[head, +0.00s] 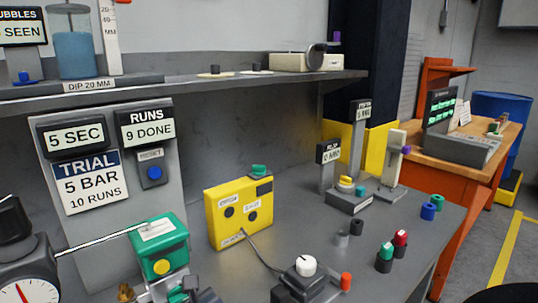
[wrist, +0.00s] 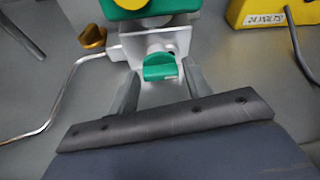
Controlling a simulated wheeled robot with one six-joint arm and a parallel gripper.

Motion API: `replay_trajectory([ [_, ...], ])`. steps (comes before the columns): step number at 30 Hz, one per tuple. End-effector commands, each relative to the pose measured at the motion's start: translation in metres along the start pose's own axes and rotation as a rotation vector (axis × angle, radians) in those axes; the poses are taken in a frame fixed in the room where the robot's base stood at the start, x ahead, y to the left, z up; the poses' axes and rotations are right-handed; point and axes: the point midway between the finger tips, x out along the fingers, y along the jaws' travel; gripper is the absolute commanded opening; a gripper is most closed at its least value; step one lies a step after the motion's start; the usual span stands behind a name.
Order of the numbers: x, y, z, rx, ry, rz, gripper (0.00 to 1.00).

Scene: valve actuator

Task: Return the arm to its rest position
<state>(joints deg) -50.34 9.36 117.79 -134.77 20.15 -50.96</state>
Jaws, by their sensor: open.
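My gripper (wrist: 160,82) is open in the wrist view, with one grey finger on each side of a small green knob (wrist: 159,67). I cannot tell whether either finger touches the knob. The knob sits on a silver valve body (wrist: 125,47) below a green actuator box, which in the head view (head: 160,246) has a yellow round button on its front. The lower part of the valve is cut off by the bottom edge of the head view.
A yellow box (head: 239,212) with a cable stands right of the actuator. A pressure gauge (head: 28,287) is at the lower left, with a thin tube toward the actuator. A brass knob (wrist: 92,37) is beside the valve. Small coloured cylinders and posts stand on the bench's right side.

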Motion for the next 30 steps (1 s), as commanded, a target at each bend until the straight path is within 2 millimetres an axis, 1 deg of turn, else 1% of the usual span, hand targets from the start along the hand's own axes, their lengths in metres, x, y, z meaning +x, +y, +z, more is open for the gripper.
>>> replay_trajectory([
  [1, -0.002, 0.0, 0.004, -0.023, 0.004, -0.006, 0.47],
  [4, -0.002, 0.001, 0.004, -0.069, 0.003, -0.026, 0.47],
  [14, -0.002, 0.003, 0.003, -0.241, 0.004, -0.096, 0.47],
  [27, -0.001, 0.007, 0.0, -0.523, 0.003, -0.213, 0.47],
  [30, -0.021, 0.012, -0.002, -0.518, -0.003, -0.211, 0.47],
])
